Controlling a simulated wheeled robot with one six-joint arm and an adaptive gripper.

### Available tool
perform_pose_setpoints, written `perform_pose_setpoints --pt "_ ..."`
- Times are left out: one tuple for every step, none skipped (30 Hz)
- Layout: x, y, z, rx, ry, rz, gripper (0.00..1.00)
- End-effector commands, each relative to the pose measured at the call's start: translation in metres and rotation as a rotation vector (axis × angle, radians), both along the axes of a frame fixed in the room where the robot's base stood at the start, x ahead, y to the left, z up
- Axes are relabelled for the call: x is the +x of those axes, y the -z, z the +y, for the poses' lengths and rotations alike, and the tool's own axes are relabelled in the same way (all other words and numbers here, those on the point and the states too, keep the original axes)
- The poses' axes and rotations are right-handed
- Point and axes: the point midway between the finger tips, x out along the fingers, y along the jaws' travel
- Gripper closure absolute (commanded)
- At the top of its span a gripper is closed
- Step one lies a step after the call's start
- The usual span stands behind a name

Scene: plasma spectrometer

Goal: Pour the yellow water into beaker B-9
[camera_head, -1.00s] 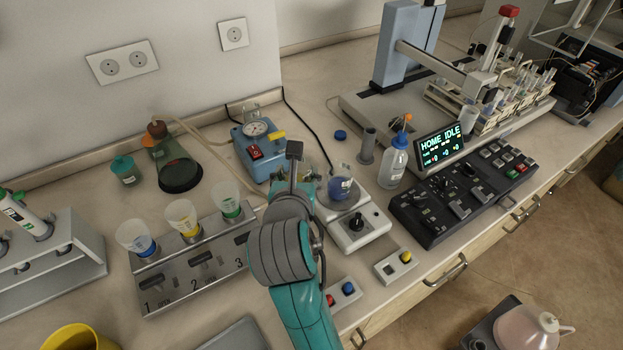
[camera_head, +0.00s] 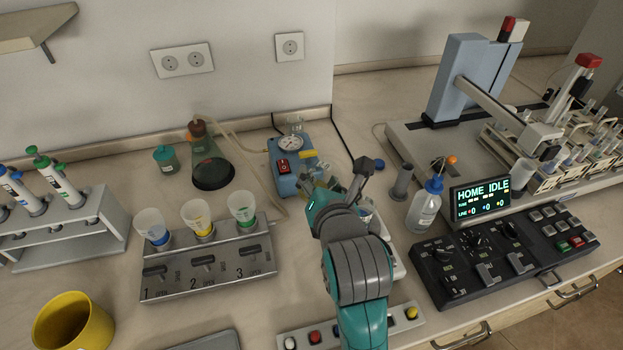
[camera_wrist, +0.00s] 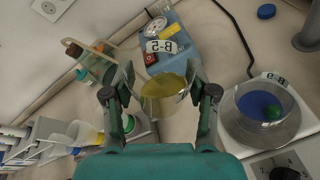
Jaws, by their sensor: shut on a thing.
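My gripper (camera_wrist: 160,93) is shut on a clear beaker (camera_wrist: 163,105) of yellow liquid in the wrist view. A second beaker (camera_wrist: 262,108) stands apart to the right, on a white stirrer. It has blue in it with a small green spot, and its inverted label seems to read B-9. In the head view my arm hides most of the stirrer and this beaker, and the held beaker is hardly visible beside my wrist.
A blue pump with a gauge (camera_head: 290,158) stands behind my gripper. A valve block (camera_head: 209,268) with three funnels is at left. A wash bottle (camera_head: 426,207) and black control panel (camera_head: 500,255) are at right. A button strip (camera_head: 305,336) lies in front.

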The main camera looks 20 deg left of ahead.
Motion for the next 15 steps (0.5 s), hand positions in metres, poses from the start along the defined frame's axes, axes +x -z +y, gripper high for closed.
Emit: perform_pose_setpoints --pt "0.002 0.002 -0.006 0.074 0.004 0.02 0.81" --pt "0.002 0.003 -0.009 0.11 0.004 0.03 0.81" --pt "0.003 0.003 -0.012 0.158 0.004 0.042 0.81" --pt "0.003 0.004 -0.014 0.194 0.004 0.05 0.81" --pt "0.004 0.005 -0.016 0.231 0.004 0.06 0.81" --pt "0.005 0.005 -0.019 0.279 0.003 0.072 0.81" --pt "0.005 0.006 -0.021 0.313 0.004 0.079 0.81" --pt "0.006 0.006 -0.024 0.345 0.004 0.087 0.81" --pt "0.006 0.007 -0.026 0.386 0.003 0.098 0.81" --pt "0.007 0.007 -0.028 0.415 0.004 0.103 0.81" --pt "0.007 0.007 -0.029 0.44 0.003 0.11 0.81" --pt "0.008 0.008 -0.031 0.473 0.003 0.118 0.81" --pt "0.008 0.008 -0.032 0.494 0.003 0.124 0.81" --pt "0.008 0.008 -0.033 0.513 0.002 0.127 0.81" --pt "0.009 0.008 -0.034 0.534 0.001 0.133 0.81"
